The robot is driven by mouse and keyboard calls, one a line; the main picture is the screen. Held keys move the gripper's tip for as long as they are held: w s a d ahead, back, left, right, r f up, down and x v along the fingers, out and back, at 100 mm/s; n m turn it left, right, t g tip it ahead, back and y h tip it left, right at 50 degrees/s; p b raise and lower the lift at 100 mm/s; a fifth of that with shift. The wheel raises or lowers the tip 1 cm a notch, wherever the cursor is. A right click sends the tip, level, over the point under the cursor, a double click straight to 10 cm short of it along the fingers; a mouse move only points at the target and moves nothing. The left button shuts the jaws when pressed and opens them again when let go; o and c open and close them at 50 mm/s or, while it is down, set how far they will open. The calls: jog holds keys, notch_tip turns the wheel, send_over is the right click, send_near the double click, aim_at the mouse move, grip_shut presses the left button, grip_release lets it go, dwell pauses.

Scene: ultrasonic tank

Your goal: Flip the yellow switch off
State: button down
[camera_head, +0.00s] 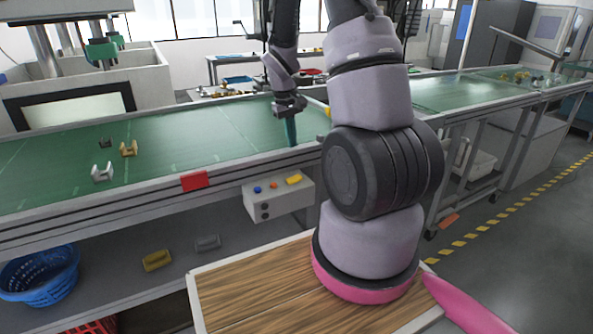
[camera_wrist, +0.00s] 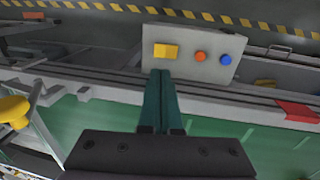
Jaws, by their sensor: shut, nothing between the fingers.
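The yellow switch (camera_head: 294,179) sits at the right of a pale control box (camera_head: 284,203) on the front side of the conveyor. In the wrist view the same yellow switch (camera_wrist: 166,51) is at the left of the box (camera_wrist: 217,70), just beyond my fingertips. My gripper (camera_head: 291,143) has its teal fingers pointing down near the conveyor's front rail, above and behind the switch in the head view. In the wrist view my gripper (camera_wrist: 160,73) is shut and empty, its fingertips overlapping the box's edge. Contact with the box cannot be told.
A red block (camera_head: 194,181) is on the rail to the left. Small metal parts lie on the green conveyor (camera_head: 60,165). A blue basket (camera_head: 40,275) stands below at left.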

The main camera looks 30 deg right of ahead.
aim_at(298, 177)
jog(key=f, duration=0.3)
jog(key=d+f, duration=0.1)
jog(key=f, duration=0.7)
jog(key=shift+d+f, duration=0.25)
jog(key=shift+d, duration=0.1)
jog(key=shift+f, duration=0.2)
jog(key=shift+a, duration=0.1)
jog(key=shift+a+r, duration=0.1)
jog(key=shift+a, duration=0.55)
jog(key=shift+r, duration=0.15)
jog(key=shift+r, duration=0.35)
notch_tip(298, 177, up, 13)
jog(key=a, duration=0.2)
